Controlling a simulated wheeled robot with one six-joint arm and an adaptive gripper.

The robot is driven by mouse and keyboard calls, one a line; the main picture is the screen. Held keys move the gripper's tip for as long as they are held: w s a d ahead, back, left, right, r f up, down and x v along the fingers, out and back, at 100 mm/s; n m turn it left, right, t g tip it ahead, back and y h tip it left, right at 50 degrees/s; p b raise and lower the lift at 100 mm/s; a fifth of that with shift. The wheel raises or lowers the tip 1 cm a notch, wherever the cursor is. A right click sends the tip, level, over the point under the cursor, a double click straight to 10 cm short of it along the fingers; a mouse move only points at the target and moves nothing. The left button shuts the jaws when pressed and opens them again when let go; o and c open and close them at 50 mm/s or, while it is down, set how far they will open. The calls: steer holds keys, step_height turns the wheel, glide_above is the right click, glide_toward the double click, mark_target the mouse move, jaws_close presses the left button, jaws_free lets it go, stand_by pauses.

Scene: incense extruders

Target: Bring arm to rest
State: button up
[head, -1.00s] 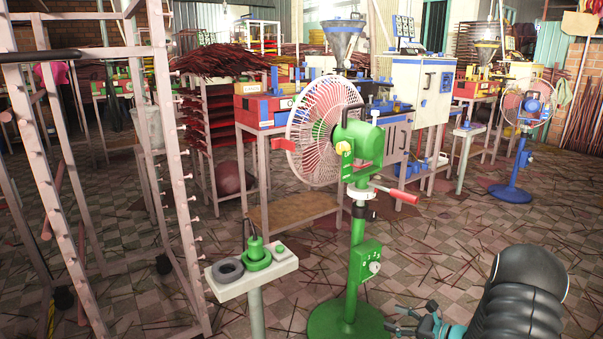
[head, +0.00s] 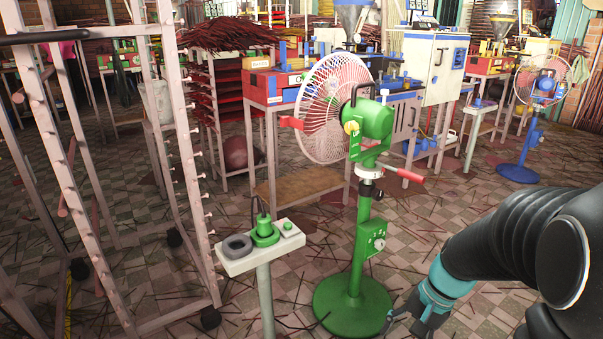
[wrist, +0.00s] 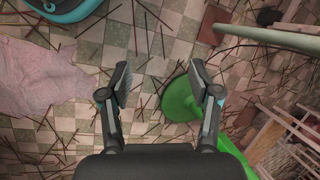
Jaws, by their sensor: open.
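My gripper shows in the wrist view (wrist: 160,88) with its two fingers spread wide apart and nothing between them. It points down over the tiled floor (wrist: 150,75). In the head view my arm comes in from the right, and only part of my gripper (head: 400,318) shows low in the picture, just right of the green fan's round base (head: 352,305). In the wrist view the green base (wrist: 182,100) lies below and beside the right finger. I cannot tell the gap between them.
A green pedestal fan (head: 365,200) stands upright in the middle. A small white stand (head: 262,250) with a green device is to its left. A metal rack (head: 180,170) fills the left. A blue fan (head: 535,110) stands at the back right. Incense sticks litter the floor.

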steer(key=s+a+r+n+t+h+p, duration=0.1)
steer(key=s+a+r+n+t+h, duration=0.1)
steer(key=s+r, duration=0.3)
steer(key=s+a+r+n+t+h+p, duration=0.2)
steer(key=s+a+r+n+t, duration=0.1)
steer(key=r, duration=1)
steer(key=shift+s+n+t, duration=0.5)
steer(key=shift+s+n, duration=0.45)
steer(key=shift+n, duration=0.05)
